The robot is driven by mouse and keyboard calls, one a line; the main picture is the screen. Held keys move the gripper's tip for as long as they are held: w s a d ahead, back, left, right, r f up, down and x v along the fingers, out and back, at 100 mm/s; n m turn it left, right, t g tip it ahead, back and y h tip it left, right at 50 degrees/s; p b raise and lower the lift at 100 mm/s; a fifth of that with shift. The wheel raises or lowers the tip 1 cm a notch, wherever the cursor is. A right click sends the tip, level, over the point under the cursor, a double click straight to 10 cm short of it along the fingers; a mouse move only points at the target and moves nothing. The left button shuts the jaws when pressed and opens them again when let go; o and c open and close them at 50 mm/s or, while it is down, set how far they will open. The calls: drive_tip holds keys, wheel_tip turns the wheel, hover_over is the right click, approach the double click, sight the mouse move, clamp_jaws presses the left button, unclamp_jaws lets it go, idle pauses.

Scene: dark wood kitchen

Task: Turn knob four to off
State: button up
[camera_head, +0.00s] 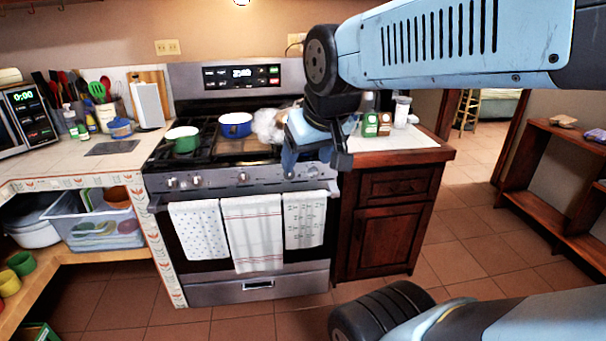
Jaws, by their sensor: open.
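The stove (222,180) has a row of silver knobs along its front panel. Two knobs show at the left end (184,181), one at the middle (243,177), and one at the right (313,170) close to my gripper. No numbers can be read on the knobs, so I cannot tell which is knob four or its setting. My gripper (316,164) is open in front of the right end of the panel, its fingers apart on either side of the right knob in the picture. Whether it touches the knob cannot be told. My gripper may hide part of the panel.
A green pot (183,139), a blue pot (235,125) and a clear wrapped item (269,126) are on the stovetop. Three towels (252,230) hang on the oven handle. A wooden cabinet (385,220) stands right of the stove. Tiled floor is open in front.

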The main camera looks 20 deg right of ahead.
sight(314, 174)
drive_tip(key=shift+o, duration=0.3)
drive_tip(key=w+d+f+n+t, duration=0.1)
drive_tip(key=w+d+f, duration=0.1)
drive_tip(key=w, duration=0.6)
drive_tip(key=w+d+f+t, duration=0.1)
drive_tip(key=w+d+f, duration=0.1)
drive_tip(key=w, duration=0.6)
drive_tip(key=shift+w+d+f+n+t+h, duration=0.15)
drive_tip(key=shift+w+f+n+t+h, duration=0.25)
drive_tip(key=shift+f, duration=0.2)
drive_tip(key=w+d+f+n+t, duration=0.1)
drive_tip(key=w+d+f, duration=0.25)
drive_tip(key=w, duration=0.25)
drive_tip(key=w+d+f+n+t, duration=0.1)
drive_tip(key=w+d+f+t, duration=0.1)
drive_tip(key=w+f, duration=0.3)
drive_tip(key=w+d+f+n+t+h, duration=0.1)
drive_tip(key=d+f+t, duration=0.15)
drive_tip(key=f, duration=0.45)
drive_tip(key=d+f+t+h, duration=0.1)
drive_tip(key=d+f+h, duration=0.1)
drive_tip(key=d+f, duration=0.3)
drive_tip(key=w+d+f+n+t+h, duration=0.1)
drive_tip(key=d+f+t, duration=0.15)
drive_tip(key=f, duration=0.55)
drive_tip(key=shift+g, duration=0.3)
drive_tip(key=x, duration=1.3)
drive_tip(key=shift+w+d+r, duration=0.15)
drive_tip(key=shift+w, duration=0.05)
